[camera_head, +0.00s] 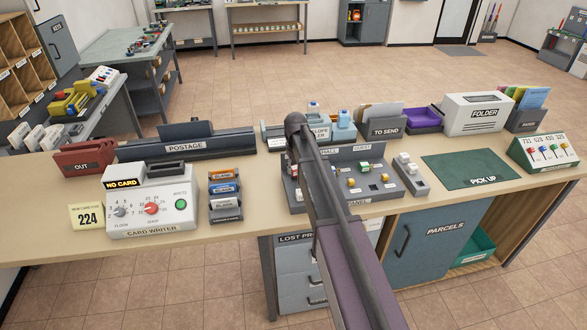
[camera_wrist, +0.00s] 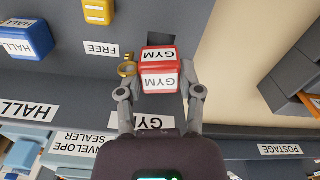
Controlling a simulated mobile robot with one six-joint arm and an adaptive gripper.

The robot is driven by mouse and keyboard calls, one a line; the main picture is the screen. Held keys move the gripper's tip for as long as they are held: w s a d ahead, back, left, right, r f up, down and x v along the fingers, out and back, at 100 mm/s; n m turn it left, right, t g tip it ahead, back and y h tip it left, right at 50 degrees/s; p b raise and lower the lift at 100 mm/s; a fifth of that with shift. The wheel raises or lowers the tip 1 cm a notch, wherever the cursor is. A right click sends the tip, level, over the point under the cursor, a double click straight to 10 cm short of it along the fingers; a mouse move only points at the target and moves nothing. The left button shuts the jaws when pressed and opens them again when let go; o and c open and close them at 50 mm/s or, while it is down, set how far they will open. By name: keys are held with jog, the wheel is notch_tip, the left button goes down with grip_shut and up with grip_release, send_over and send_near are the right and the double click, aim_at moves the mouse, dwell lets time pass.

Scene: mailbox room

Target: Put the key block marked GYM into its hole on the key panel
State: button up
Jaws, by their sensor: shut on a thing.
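My gripper (camera_wrist: 160,75) is shut on the red and white key block marked GYM (camera_wrist: 159,82) in the wrist view. A brass key part sticks out on the block's left side. The block is above the grey key panel (camera_wrist: 75,70), and a dark patch shows just beyond it, partly covered. I cannot tell whether the block touches the panel. A GYM label on the panel (camera_wrist: 153,122) shows between my fingers.
A blue HALL block (camera_wrist: 25,38) and a yellow block (camera_wrist: 98,11) sit nearby on the panel. A grey holder with white blocks (camera_head: 410,178) stands right of the panel. The card writer (camera_head: 150,205) and the card rack (camera_head: 225,198) are left. The green pick-up mat (camera_head: 470,166) is clear.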

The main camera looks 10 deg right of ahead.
jog(key=shift+f, duration=0.15)
jog(key=shift+f+b, duration=0.65)
jog(key=shift+b, duration=0.1)
jog(key=shift+f, duration=0.1)
jog(key=shift+f+b, duration=0.2)
jog(key=shift+b, duration=0.15)
dwell(0.3)
jog(key=o, duration=1.1)
jog(key=shift+c, duration=0.2)
jog(key=shift+r, duration=0.2)
jog(key=shift+r+p, duration=3.35)
jog(key=shift+p, duration=0.2)
